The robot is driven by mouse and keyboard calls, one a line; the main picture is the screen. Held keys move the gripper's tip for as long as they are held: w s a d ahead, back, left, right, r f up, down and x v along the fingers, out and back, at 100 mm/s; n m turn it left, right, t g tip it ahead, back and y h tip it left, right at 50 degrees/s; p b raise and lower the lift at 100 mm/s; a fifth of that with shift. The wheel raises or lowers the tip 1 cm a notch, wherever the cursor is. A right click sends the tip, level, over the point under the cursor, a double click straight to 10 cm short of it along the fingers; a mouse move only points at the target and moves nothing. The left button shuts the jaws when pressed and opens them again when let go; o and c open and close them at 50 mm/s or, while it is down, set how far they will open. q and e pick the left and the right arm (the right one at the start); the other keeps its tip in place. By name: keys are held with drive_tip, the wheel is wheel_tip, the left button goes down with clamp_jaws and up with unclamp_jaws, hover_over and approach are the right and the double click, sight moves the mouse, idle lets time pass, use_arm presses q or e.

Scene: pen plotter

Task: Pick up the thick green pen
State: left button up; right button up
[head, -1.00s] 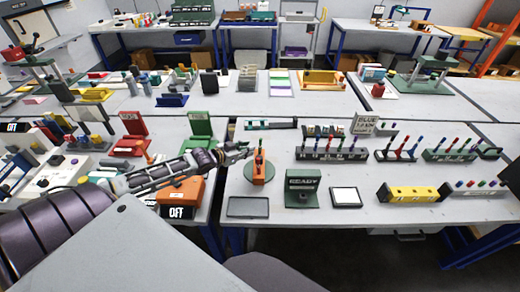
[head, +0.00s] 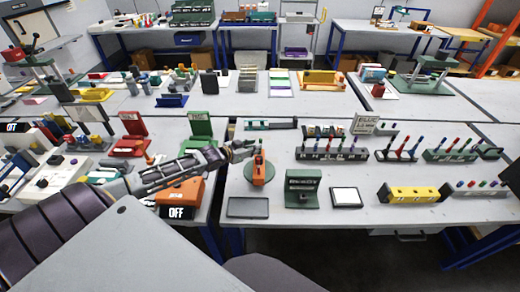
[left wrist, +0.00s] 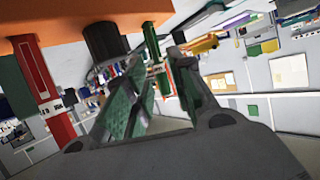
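My left gripper (head: 248,148) reaches in from the left in the head view, just left of and behind the upright orange piece (head: 258,170) on a round green base. In the left wrist view its two green-padded fingers (left wrist: 158,88) are spread with a gap between them. A slim green upright piece (left wrist: 152,42) shows beyond that gap, against an orange body (left wrist: 90,15); I cannot tell whether it is the thick green pen. It does not look gripped. Pens with coloured tops stand in a dark rack (head: 330,153) to the right. My right gripper is not in view.
A green stand (head: 302,188), a grey tray (head: 248,208) and a white pad (head: 346,197) lie at the front. A yellow block (head: 413,194) and more pen racks (head: 450,154) stand right. An orange box (head: 182,190) is below my left arm. Bare tabletop shows between them.

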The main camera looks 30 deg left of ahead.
sight(260, 154)
use_arm(q)
drive_tip(key=shift+w, duration=0.1)
idle(0.3)
drive_tip(key=shift+x, duration=2.5)
drive_tip(key=shift+d+f, duration=0.1)
clamp_jaws()
